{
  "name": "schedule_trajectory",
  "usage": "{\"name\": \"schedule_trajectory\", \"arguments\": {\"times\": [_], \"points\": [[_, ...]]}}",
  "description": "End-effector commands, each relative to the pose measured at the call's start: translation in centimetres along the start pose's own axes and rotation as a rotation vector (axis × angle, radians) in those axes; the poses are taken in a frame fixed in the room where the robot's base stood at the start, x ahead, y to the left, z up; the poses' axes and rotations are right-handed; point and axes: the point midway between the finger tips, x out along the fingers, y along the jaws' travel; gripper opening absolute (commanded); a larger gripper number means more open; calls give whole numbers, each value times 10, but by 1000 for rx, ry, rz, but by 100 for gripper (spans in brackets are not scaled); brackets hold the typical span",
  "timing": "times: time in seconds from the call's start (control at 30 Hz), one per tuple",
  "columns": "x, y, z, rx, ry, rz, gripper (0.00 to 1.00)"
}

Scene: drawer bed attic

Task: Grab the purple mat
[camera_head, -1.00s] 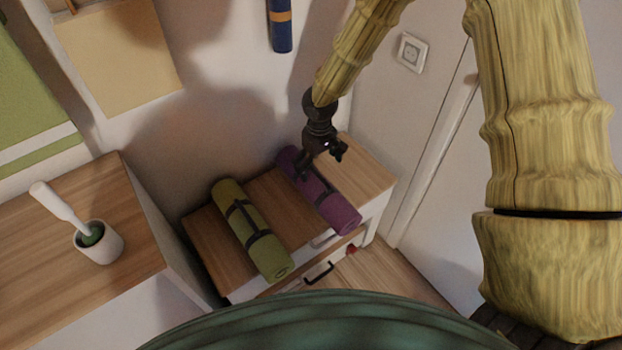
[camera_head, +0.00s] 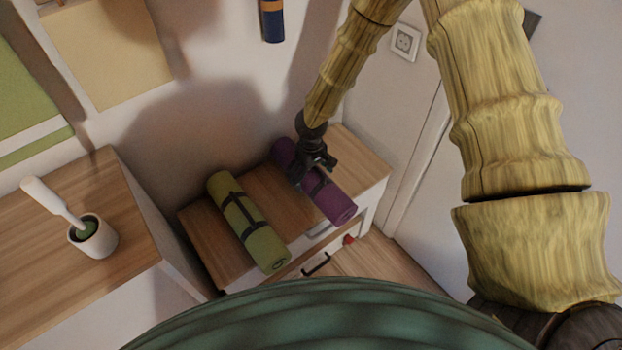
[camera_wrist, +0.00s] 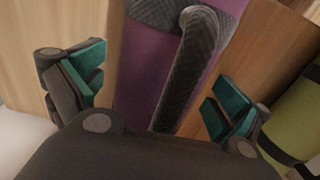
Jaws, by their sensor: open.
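The rolled purple mat (camera_head: 331,199) lies on the wooden top of a low drawer cabinet, to the right of a green rolled mat. A dark strap runs along and around it. My gripper (camera_head: 312,172) is over the upper middle of the purple mat and hides part of it. In the wrist view the purple mat (camera_wrist: 150,70) with its dark textured strap (camera_wrist: 188,75) lies between the two teal-padded fingers of my gripper (camera_wrist: 158,92). The fingers are spread wide, one to each side of the mat. I cannot tell whether they touch it.
The green mat (camera_head: 247,222) lies beside it on the cabinet top (camera_head: 208,240); it also shows at the right of the wrist view (camera_wrist: 300,115). A brush in a white holder (camera_head: 92,240) stands on another cabinet at left. A wall socket (camera_head: 404,42) is behind.

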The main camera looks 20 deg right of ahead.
Motion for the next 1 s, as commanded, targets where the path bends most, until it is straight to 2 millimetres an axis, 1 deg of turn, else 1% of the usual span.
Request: {"name": "schedule_trajectory", "arguments": {"times": [0.1, 0.37, 0.4, 0.67, 0.9, 1.0], "points": [[6, 0, 0, 0, 1, 0, 100], [8, 1, 0, 1, 1, 0, 100], [8, 1, 0, 1, 1, 0, 93], [8, 1, 0, 1, 1, 0, 45], [7, 1, -1, 1, 2, 1, 45], [3, 1, -1, 0, 2, 1, 45]]}}
